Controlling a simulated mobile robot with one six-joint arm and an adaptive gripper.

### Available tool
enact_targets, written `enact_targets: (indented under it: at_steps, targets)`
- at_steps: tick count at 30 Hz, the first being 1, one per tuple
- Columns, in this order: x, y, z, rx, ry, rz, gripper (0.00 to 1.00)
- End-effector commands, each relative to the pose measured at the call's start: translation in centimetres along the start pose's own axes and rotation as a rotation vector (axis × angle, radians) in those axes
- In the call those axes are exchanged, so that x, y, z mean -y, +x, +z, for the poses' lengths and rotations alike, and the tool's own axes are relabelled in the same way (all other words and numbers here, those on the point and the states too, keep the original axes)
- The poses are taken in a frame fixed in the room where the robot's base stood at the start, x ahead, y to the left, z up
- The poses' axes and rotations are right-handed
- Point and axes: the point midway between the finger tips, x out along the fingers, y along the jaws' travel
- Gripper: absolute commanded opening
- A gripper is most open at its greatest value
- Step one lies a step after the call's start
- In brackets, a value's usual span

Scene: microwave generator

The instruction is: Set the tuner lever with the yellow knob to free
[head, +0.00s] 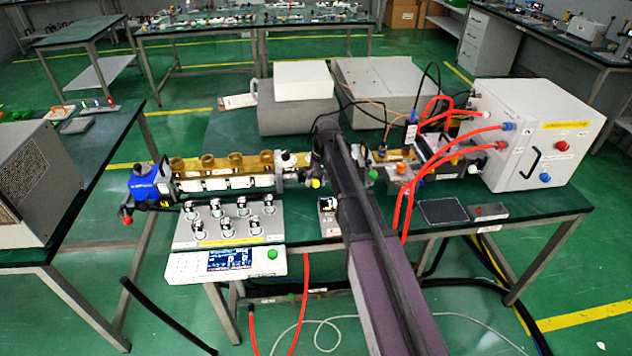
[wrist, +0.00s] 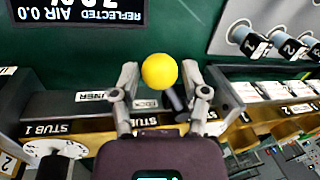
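The tuner lever's yellow knob (wrist: 159,71) is a round ball between my gripper's two fingertips in the wrist view. My gripper (wrist: 160,76) is open, with a narrow gap on each side of the knob. A short black lever shaft (wrist: 175,98) shows behind the knob, slanting down to the right. A white label with upside-down text, partly covered, reads TUNER and LOCK (wrist: 145,103). I cannot make out a free mark. In the head view the yellow knob (head: 316,183) shows at the front of the tuner, just left of my arm, which hides part of the tuner.
Brass stub sections (wrist: 62,127) lie on both sides of my fingers. A plate with several numbered toggles (head: 228,229) and a white display panel (head: 226,264) stand at front left. A white cabinet (head: 535,130) with red cables is at right.

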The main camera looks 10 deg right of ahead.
Motion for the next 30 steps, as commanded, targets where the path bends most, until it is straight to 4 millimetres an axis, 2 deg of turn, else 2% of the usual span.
enact_targets:
  at_steps: [1,3,4,30]
  targets:
    - [0.0,0.0,0.0,0.0,0.0,0.0,0.28]
    - [0.0,0.0,0.0,0.0,0.0,0.0,0.07]
    - [0.0,0.0,0.0,0.0,0.0,0.0,0.0]
    - [-1.1,-0.2,0.4,-0.01,0.057,0.0,0.0]
